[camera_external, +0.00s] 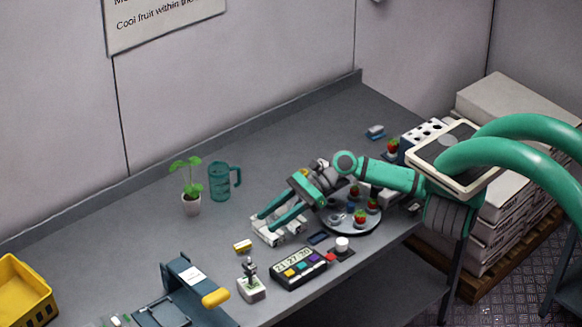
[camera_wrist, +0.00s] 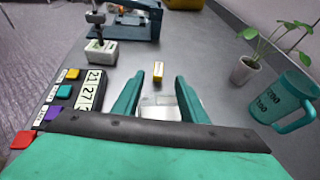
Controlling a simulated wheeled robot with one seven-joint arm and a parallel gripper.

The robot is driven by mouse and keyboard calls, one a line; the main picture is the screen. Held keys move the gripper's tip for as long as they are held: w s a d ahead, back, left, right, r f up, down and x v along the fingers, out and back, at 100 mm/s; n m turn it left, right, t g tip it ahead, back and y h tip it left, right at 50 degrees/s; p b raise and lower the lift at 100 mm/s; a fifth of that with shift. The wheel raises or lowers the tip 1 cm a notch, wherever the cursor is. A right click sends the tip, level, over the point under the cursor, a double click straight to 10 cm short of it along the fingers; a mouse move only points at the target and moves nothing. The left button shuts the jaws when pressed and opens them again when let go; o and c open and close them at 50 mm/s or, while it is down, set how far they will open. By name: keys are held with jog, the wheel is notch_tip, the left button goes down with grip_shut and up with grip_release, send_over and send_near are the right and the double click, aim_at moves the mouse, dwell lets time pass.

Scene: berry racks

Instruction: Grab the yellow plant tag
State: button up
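The yellow plant tag (camera_external: 243,246) is a small yellow block-like piece with a pale face. It lies on the grey bench, left of my gripper (camera_external: 264,224). In the wrist view the tag (camera_wrist: 158,72) lies just beyond the fingertips, roughly centred between the two green fingers. My gripper (camera_wrist: 158,84) is open, with nothing held between its fingers. A white rack-like piece (camera_external: 284,238) sits below the fingers and partly shows between them in the wrist view (camera_wrist: 160,107).
A timer with coloured buttons (camera_external: 299,268) and a white-based stand (camera_external: 251,288) are near the front edge. A blue press-like device (camera_external: 188,277) stands left. A potted plant (camera_external: 191,204) and green mug (camera_external: 219,182) stand behind. A round berry tray (camera_external: 352,229) is right.

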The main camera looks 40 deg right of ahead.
send_near(239, 245)
jog(key=shift+r+x, duration=0.25)
jog(key=shift+x, duration=0.9)
jog(key=shift+f+x, duration=0.2)
jog(key=shift+x, duration=2.8)
grip_shut()
